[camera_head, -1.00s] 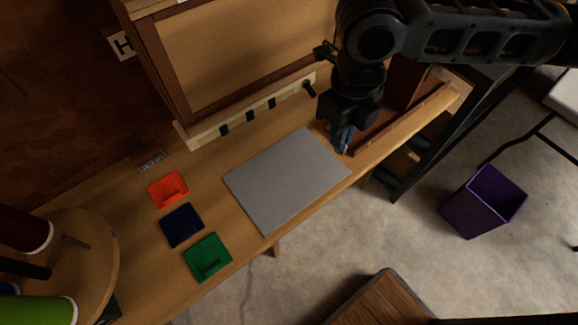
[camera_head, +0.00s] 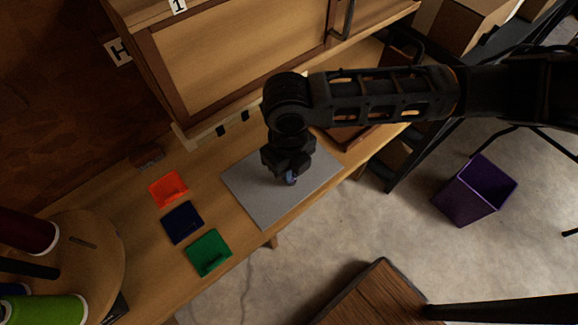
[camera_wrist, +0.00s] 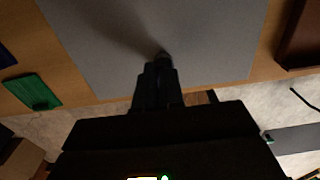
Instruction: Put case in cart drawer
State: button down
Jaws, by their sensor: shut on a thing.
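My gripper (camera_head: 291,180) points down over the grey mat (camera_head: 245,190) on the wooden bench. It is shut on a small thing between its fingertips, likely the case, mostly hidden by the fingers. In the wrist view the closed fingertips (camera_wrist: 162,58) are over the grey mat (camera_wrist: 215,45), and only a small dark bit shows at their tip. I cannot tell whether it touches the mat. No open drawer that I can make out is in view.
Orange (camera_head: 168,189), blue (camera_head: 183,222) and green (camera_head: 209,252) trays lie left of the mat. A wooden cabinet (camera_head: 235,50) stands behind. A round stand with thread spools (camera_head: 50,310) is at left. A purple bin (camera_head: 475,190) and a brown wooden top (camera_head: 375,295) are off the bench.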

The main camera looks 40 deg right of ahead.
jog(key=shift+f, duration=0.1)
jog(key=c, duration=1.3)
grip_release()
jog(key=shift+o, duration=0.2)
notch_tip(320, 180, up, 12)
jog(key=shift+b, duration=0.4)
jog(key=shift+w, duration=0.1)
